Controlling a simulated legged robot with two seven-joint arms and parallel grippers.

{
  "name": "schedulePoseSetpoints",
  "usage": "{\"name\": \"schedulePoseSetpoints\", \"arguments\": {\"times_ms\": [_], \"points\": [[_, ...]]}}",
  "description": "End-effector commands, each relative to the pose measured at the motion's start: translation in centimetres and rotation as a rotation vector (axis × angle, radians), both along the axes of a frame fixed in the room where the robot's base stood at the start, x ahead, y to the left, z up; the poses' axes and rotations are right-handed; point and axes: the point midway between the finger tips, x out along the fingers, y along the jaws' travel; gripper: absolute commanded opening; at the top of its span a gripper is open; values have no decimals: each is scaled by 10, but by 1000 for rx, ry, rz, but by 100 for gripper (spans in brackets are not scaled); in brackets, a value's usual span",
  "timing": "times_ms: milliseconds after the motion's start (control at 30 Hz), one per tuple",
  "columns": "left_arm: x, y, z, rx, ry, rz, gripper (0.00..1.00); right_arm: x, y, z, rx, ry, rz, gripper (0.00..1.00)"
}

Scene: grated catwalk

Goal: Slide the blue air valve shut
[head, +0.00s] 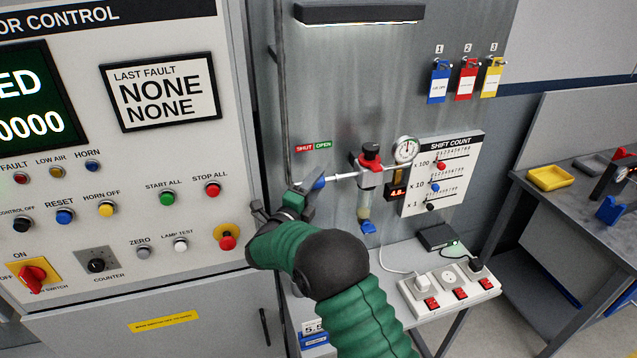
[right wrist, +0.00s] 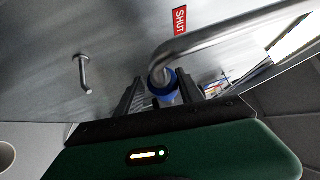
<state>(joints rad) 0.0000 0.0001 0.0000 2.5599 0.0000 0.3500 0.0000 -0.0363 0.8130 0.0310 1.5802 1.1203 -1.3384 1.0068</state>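The blue air valve (head: 319,183) is a small blue sleeve on the thin metal air line of the grey panel. In the head view it is below the green half of the SHUT/OPEN label (head: 313,147). In the right wrist view the blue sleeve (right wrist: 164,86) shows between the two dark fingers (right wrist: 163,92), which stand apart on either side. I see no firm contact. The red SHUT mark (right wrist: 180,20) is above it. My left gripper is not in view.
A red-capped regulator (head: 371,158) and a round gauge (head: 405,149) are right of the valve. The control cabinet (head: 140,230) stands close on the left. A power strip (head: 450,284) sits on the shelf below. A bent metal pipe (right wrist: 220,38) crosses near the fingers.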

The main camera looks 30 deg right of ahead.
Motion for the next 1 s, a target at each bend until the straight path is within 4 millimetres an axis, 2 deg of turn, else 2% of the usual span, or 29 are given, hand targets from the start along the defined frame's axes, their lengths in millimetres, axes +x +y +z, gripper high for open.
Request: {"name": "schedulePoseSetpoints", "arguments": {"times_ms": [100,367,467,567,900,1000], "points": [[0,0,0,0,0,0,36,0,0,1,-2,-2,0,56],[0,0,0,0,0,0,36,-1,0,3,-3,-6,-1,56],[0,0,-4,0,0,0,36,-4,7,1,-4,-7,0,56],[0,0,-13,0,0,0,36,-13,23,-3,-4,-6,2,56],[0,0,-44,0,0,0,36,-63,108,-16,-4,-4,4,56],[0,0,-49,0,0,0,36,-74,126,-17,-2,-5,3,56]]}}
